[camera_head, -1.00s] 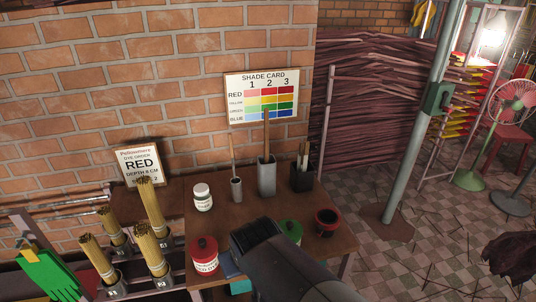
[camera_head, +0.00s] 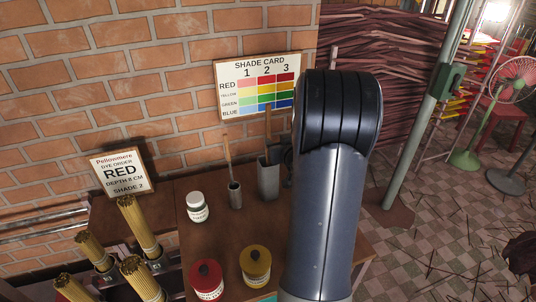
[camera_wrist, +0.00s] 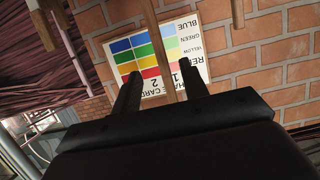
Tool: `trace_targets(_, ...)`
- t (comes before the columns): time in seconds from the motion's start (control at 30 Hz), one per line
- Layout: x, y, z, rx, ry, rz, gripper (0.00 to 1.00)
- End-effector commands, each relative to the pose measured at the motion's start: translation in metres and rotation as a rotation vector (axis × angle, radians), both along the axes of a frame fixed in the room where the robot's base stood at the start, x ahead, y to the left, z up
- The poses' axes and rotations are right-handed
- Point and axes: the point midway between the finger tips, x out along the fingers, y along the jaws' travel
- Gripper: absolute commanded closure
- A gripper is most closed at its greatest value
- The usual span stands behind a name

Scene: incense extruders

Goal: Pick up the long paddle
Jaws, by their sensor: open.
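The long paddle (camera_head: 267,135) is a thin wooden stick standing upright in a tall grey holder (camera_head: 268,180) on the brown table. In the wrist view, which is upside down, the paddle (camera_wrist: 163,50) runs down the middle and passes between the two dark fingers of my gripper (camera_wrist: 160,85). The fingers are open, with a gap on both sides of the stick. How deep the stick lies between them is hard to tell. In the head view my arm hides most of the gripper, just right of the grey holder.
A shorter paddle (camera_head: 227,150) stands in a small cup (camera_head: 235,195) to the left. A white jar (camera_head: 197,207), red tin (camera_head: 207,280) and yellow tin (camera_head: 255,265) share the table. The shade card (camera_head: 258,86) is on the wall behind. My arm hides the table's right part.

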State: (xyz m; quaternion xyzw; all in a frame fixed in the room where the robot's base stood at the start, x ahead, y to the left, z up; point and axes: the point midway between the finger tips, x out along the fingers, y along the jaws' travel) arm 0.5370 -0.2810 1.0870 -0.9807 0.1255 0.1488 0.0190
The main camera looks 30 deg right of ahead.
Motion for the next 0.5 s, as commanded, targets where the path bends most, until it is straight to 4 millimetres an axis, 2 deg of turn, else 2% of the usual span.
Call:
trace_targets(0.3, 0.038, -0.01, -0.011, 0.002, 0.0, 0.003, 0.58)
trace_targets(0.5, 0.05, -0.013, -0.015, 0.0, -0.001, 0.001, 0.58)
